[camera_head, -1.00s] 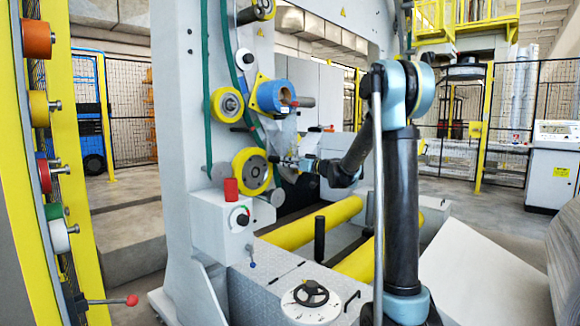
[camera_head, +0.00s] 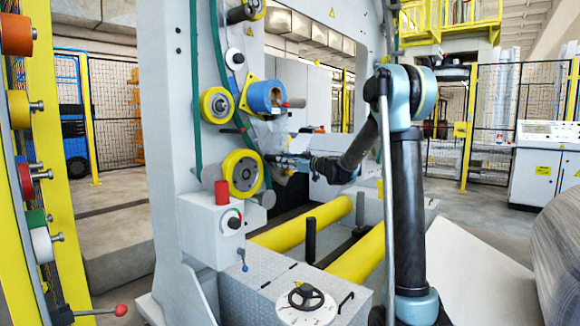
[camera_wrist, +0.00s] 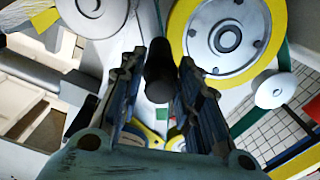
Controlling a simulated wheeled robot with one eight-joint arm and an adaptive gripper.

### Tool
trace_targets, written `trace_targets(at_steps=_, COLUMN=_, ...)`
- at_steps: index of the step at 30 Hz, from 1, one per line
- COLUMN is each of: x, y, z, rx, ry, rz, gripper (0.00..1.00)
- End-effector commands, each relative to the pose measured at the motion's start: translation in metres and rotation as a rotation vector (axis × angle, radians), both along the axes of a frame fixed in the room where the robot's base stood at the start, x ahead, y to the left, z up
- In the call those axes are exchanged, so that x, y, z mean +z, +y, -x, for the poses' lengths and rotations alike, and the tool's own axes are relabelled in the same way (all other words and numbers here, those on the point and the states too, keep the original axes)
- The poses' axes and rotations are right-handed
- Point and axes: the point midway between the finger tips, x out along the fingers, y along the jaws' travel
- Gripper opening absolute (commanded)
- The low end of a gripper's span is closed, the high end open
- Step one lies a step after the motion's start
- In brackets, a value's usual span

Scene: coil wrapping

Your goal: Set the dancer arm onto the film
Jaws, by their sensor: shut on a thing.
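My gripper (camera_head: 268,157) is at the machine's front face, just right of the large yellow-rimmed wheel (camera_head: 242,173). In the wrist view my gripper (camera_wrist: 158,82) has its fingers on both sides of a dark cylinder (camera_wrist: 159,72) and is shut on it. I cannot tell how the cylinder joins the dancer arm, which I cannot pick out clearly. The blue film roll (camera_head: 262,97) hangs above my gripper. A pale see-through film (camera_head: 278,134) runs down from it, behind or beside my gripper; contact cannot be made out.
The yellow-rimmed wheel (camera_wrist: 228,38) is close on the right in the wrist view. A smaller yellow wheel (camera_head: 216,105) is at upper left. Below lie long yellow rollers (camera_head: 305,222) and a control box (camera_head: 212,225). A large grey coil (camera_head: 555,240) is at right.

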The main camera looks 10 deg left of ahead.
Motion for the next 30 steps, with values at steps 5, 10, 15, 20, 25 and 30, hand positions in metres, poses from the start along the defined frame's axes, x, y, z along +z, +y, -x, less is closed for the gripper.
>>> trace_targets(at_steps=5, x=0.006, y=-0.007, z=-0.01, rx=-0.001, ry=-0.142, rz=0.097, gripper=0.0)
trace_targets(at_steps=10, x=0.016, y=-0.012, z=-0.019, rx=0.0, ry=-0.276, rz=0.186, gripper=0.0)
trace_targets(at_steps=15, x=0.027, y=-0.018, z=-0.026, rx=0.0, ry=-0.411, rz=0.275, gripper=0.0)
trace_targets(at_steps=20, x=0.038, y=-0.021, z=-0.032, rx=-0.001, ry=-0.537, rz=0.357, gripper=0.0)
trace_targets(at_steps=25, x=0.051, y=-0.023, z=-0.036, rx=0.0, ry=-0.663, rz=0.439, gripper=0.0)
trace_targets(at_steps=30, x=0.062, y=-0.024, z=-0.038, rx=0.0, ry=-0.769, rz=0.508, gripper=0.0)
